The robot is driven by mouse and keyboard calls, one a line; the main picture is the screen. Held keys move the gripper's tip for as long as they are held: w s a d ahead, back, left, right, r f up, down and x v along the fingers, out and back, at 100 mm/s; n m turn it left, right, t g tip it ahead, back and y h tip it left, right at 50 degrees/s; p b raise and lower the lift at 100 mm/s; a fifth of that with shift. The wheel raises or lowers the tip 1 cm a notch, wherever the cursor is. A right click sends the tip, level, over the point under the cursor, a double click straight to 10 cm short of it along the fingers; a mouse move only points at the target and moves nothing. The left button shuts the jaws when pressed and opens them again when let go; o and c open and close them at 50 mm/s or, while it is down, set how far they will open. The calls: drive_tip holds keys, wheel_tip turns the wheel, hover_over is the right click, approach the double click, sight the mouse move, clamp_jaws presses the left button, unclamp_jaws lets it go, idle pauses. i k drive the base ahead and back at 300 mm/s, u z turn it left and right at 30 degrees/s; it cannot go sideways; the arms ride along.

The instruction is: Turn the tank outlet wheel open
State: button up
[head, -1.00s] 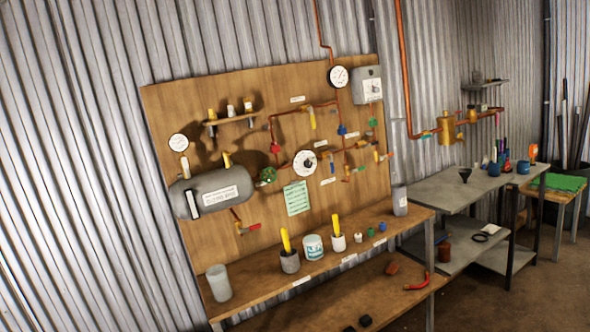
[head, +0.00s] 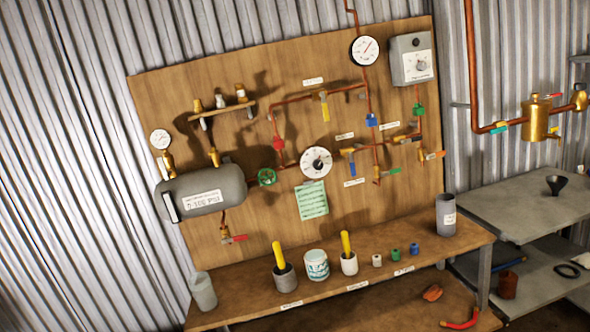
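A grey horizontal tank (head: 222,183) with a white label is mounted at the left of a plywood board. A small green handwheel (head: 266,177) sits on the pipe just right of the tank's right end. The pipe runs on from it to a white round dial (head: 316,162). I cannot tell from here how far the wheel is turned. My gripper is not in view.
A workbench (head: 400,250) stands below the board, with grey cups, a white tub (head: 316,265) and small caps along it. Pipes, a red handwheel (head: 278,143), a gauge (head: 365,50) and a grey box (head: 411,58) are on the board. A grey table (head: 520,205) stands at the right.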

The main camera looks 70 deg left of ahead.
sight(274, 172)
drive_tip(key=z, duration=0.05)
drive_tip(key=i, duration=1.25)
drive_tip(key=u, duration=1.95)
